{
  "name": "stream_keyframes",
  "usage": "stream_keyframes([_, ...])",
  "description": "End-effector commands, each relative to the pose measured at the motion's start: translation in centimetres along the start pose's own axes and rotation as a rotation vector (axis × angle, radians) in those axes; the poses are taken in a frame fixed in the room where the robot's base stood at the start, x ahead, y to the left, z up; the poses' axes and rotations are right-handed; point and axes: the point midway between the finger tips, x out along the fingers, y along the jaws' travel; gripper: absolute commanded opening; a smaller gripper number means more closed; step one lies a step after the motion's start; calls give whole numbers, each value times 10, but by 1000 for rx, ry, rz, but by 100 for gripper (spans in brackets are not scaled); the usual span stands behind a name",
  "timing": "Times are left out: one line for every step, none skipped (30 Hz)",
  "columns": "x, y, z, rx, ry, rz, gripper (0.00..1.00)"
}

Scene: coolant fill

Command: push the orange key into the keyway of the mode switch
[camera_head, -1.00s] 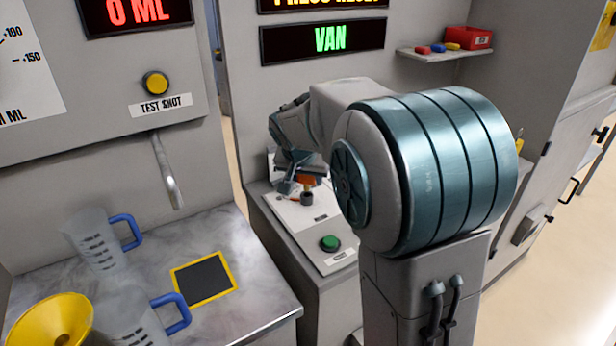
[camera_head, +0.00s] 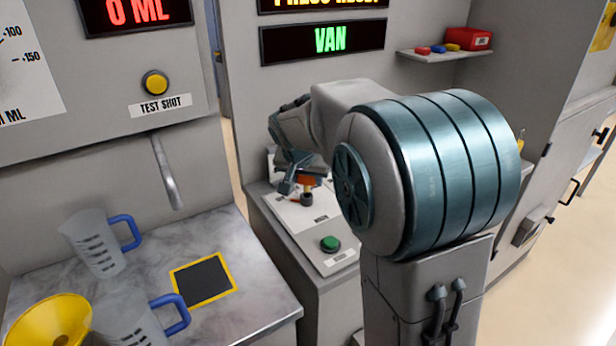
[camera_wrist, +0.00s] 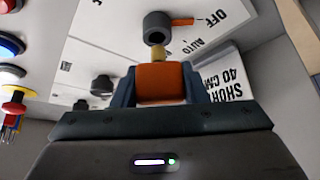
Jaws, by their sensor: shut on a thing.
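My gripper (camera_wrist: 160,88) is shut on the orange key (camera_wrist: 160,80), with a finger on each side of its orange head. The key's brass shank points at the mode switch (camera_wrist: 157,27), a dark round barrel with a hole facing the key and an orange pointer at its side. The shank's tip is at or just short of the barrel's lower edge in the wrist view; I cannot tell whether it touches. In the head view my gripper (camera_head: 291,184) is partly hidden by my arm, and the orange key (camera_head: 307,181) shows just above the dark switch (camera_head: 307,199).
The switch plate carries OFF and AUTO lettering and a second dark knob (camera_wrist: 102,85). A green button (camera_head: 330,243) sits at the front of the console. Coloured buttons (camera_wrist: 10,45) line the wrist view's left. Jugs (camera_head: 100,245) and a yellow funnel (camera_head: 50,322) stand on the left counter.

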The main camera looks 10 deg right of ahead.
Motion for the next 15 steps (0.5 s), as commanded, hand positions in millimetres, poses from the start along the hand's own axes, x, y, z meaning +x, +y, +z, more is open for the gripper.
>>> stream_keyframes([1,0,1,0,0,0,18])
stream_keyframes([2,0,1,0,0,0,18])
stream_keyframes([3,0,2,0,0,0,18])
stream_keyframes([3,0,2,0,0,0,18])
stream_keyframes([4,0,2,0,0,0,18])
stream_keyframes([5,0,3,0,0,0,18])
stream_keyframes([6,0,3,0,0,0,18])
stream_keyframes([6,0,4,0,0,0,18])
stream_keyframes([7,0,4,0,0,0,18])
stream_keyframes([8,0,4,0,0,0,18])
stream_keyframes([9,0,5,0,0,0,18])
stream_keyframes([9,0,5,0,0,0,18])
stream_keyframes([10,0,6,0,0,0,18])
stream_keyframes([11,0,6,0,0,0,18])
stream_keyframes([12,0,7,0,0,0,18])
